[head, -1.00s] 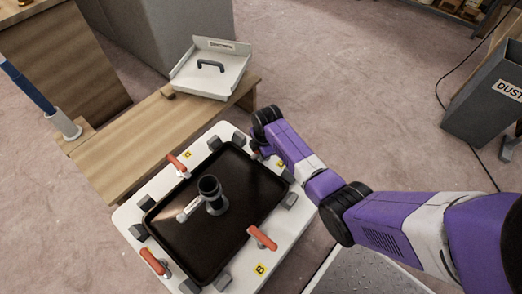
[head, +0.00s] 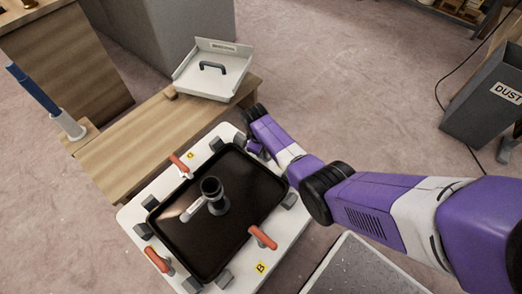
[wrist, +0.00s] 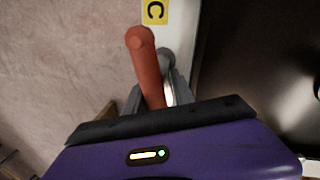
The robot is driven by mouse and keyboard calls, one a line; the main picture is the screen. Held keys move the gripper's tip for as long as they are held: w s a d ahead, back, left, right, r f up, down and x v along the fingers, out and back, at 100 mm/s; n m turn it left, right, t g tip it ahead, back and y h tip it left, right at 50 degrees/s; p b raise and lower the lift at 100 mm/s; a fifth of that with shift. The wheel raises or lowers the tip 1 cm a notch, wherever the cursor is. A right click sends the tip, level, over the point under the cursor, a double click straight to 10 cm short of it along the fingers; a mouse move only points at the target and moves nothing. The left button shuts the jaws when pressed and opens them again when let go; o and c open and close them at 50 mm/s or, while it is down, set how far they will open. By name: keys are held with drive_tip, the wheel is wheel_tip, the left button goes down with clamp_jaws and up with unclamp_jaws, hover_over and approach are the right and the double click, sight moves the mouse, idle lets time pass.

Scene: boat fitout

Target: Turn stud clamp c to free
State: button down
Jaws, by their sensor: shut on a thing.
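Stud clamp c shows in the wrist view as an orange-red handle (wrist: 143,58) beside a yellow label with a C. My gripper (wrist: 157,92) is shut on this handle, with a grey finger on each side of its lower part. The handle stands out beyond the fingers, slightly tilted to the left. In the head view my arm hides the clamp, at the far right corner of the white board (head: 283,252). A black tray (head: 240,190) lies on that board with a dark upright cylinder fitting (head: 212,190) on it.
Other orange clamp handles stand at the board's far left (head: 180,164), near left (head: 157,259) and near right (head: 262,238). Several grey blocks ring the tray. A dust bin (head: 487,105) stands at right.

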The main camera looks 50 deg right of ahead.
drive_tip(key=shift+w+d+r+m, duration=0.2)
drive_tip(key=shift+d+m, duration=0.2)
drive_tip(key=shift+m, duration=0.3)
drive_tip(key=shift+w+d+r+m, duration=0.15)
drive_tip(key=shift+d+m, duration=0.2)
drive_tip(key=shift+m, duration=0.35)
drive_tip(key=shift+s+d, duration=0.1)
drive_tip(key=shift+s, duration=0.05)
drive_tip(key=c, duration=1.3)
unclamp_jaws()
drive_tip(key=shift+o, duration=0.2)
drive_tip(key=shift+s+a+f+g, duration=0.2)
drive_tip(key=shift+a+f+g, duration=0.05)
drive_tip(key=shift+a+g, duration=0.05)
drive_tip(key=r+p, duration=0.1)
drive_tip(key=r, duration=0.1)
drive_tip(key=a+r+p, duration=0.1)
drive_tip(key=r, duration=0.2)
drive_tip(key=r+p, duration=0.1)
drive_tip(key=r, duration=0.1)
drive_tip(key=shift+a+r+p, duration=0.3)
drive_tip(key=shift+r+p, duration=0.05)
